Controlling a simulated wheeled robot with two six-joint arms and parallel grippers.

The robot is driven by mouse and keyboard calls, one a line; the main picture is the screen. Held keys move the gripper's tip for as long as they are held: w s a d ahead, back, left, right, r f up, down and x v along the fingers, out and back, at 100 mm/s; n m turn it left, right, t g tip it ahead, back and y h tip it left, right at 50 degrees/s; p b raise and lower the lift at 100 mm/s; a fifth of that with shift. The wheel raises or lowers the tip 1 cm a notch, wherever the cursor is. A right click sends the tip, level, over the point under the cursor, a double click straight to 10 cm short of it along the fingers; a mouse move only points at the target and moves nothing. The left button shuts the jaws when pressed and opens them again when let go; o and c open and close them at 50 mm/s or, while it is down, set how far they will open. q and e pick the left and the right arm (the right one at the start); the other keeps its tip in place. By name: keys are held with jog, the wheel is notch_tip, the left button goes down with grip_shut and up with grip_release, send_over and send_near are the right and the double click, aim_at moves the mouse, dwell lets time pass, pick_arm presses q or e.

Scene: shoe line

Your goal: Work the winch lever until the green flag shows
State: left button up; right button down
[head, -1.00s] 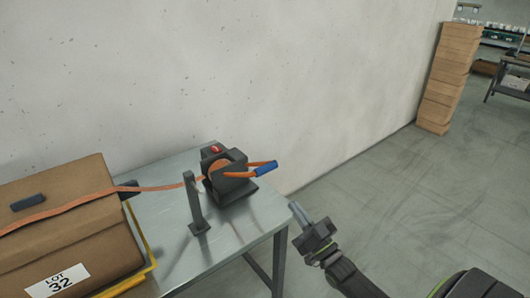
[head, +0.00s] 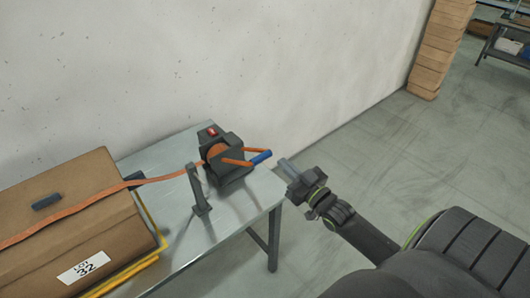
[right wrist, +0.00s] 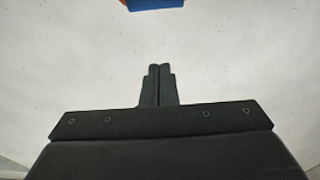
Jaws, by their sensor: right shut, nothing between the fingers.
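The dark winch (head: 236,172) stands on the metal table, with an orange drum and an orange strap (head: 95,200) running left over the carton. Its orange lever (head: 238,162) points right and ends in a blue grip (head: 261,157). A small red marker (head: 212,132) shows on top of the winch; no green is visible there. My right gripper (head: 283,162) is shut and empty, just right of the blue grip with a small gap. In the right wrist view its closed fingers (right wrist: 160,70) point toward the blue grip (right wrist: 156,4) at the top edge. My left gripper is not in view.
A dark upright post (head: 197,190) stands on the table (head: 235,212) left of the winch. A brown carton (head: 60,225) labelled LOT 32 sits at left on a yellow-edged base. The wall (head: 200,60) is close behind. Stacked boxes (head: 436,50) stand at the far right.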

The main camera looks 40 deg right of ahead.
jog(key=shift+w, duration=0.1)
jog(key=w+f+b, duration=0.2)
jog(key=w+b, duration=0.5)
jog(key=w, duration=0.1)
jog(key=shift+w+a+f+b, duration=0.3)
jog(key=shift+w+a+b, duration=0.05)
jog(key=shift+w+b, duration=0.05)
jog(key=shift+f, duration=0.15)
dwell(0.6)
